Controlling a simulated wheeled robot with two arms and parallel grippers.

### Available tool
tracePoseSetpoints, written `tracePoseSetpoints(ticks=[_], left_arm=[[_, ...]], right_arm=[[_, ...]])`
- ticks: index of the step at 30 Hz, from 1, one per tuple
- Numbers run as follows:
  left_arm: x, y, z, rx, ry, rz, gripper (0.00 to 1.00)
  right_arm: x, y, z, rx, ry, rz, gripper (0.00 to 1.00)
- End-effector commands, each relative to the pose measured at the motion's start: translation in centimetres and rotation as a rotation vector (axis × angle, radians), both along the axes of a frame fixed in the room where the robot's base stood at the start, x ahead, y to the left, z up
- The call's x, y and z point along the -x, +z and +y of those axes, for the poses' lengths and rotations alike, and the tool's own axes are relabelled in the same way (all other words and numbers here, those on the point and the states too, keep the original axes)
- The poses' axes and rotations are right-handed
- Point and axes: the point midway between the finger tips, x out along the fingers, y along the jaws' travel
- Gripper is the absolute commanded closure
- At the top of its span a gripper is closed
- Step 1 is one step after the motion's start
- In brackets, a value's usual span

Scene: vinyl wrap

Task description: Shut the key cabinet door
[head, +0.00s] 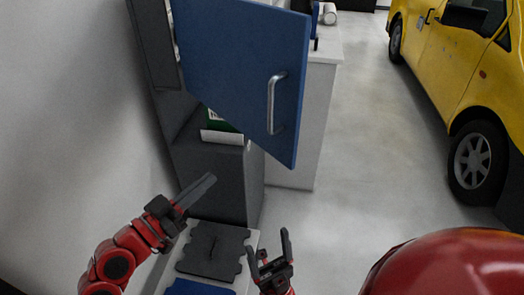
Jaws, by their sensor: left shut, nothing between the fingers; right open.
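The key cabinet door (235,62) is a blue panel with a silver bar handle (272,103) near its right edge. It stands open, swung out from the dark grey cabinet (151,42) at the upper left. My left gripper (211,181) is shut and empty, below and left of the door, apart from it. My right gripper (269,246) is open and empty at the bottom middle, well below the door and handle. The door hides most of the cabinet's inside.
A dark grey block (213,178) stands under the door. A white counter (303,125) is behind it. A low surface with a dark grey notched plate (213,251) lies between my grippers. A yellow vehicle (447,60) is at the right. Open floor (372,150) lies between.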

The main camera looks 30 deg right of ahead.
Motion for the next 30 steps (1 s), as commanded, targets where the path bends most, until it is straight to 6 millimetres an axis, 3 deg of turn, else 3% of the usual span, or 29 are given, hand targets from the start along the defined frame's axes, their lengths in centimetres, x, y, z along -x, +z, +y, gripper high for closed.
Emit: tracePoseSetpoints(ticks=[3, 7, 11, 24, 30], left_arm=[[3.2, 0.6, -1.5, -0.083, -0.114, -0.049, 1.0], [4.4, 0.5, -2.3, -0.114, -0.157, -0.067, 1.0], [4.1, 0.6, -3.9, -0.115, -0.163, -0.064, 1.0], [1.7, 0.9, -12.5, -0.114, -0.158, -0.064, 1.0], [1.0, 0.6, -14.8, -0.112, -0.155, -0.065, 1.0]], right_arm=[[0.0, 0.7, 0.0, 0.0, 0.0, 0.0, 0.21], [0.0, 1.0, 0.0, 0.0, 0.0, 0.0, 0.21], [0.0, 1.7, 0.0, 0.0, 0.0, 0.0, 0.21], [0.0, 6.0, 0.0, 0.0, 0.0, 0.0, 0.21], [0.0, 7.1, 0.0, 0.0, 0.0, 0.0, 0.21]])
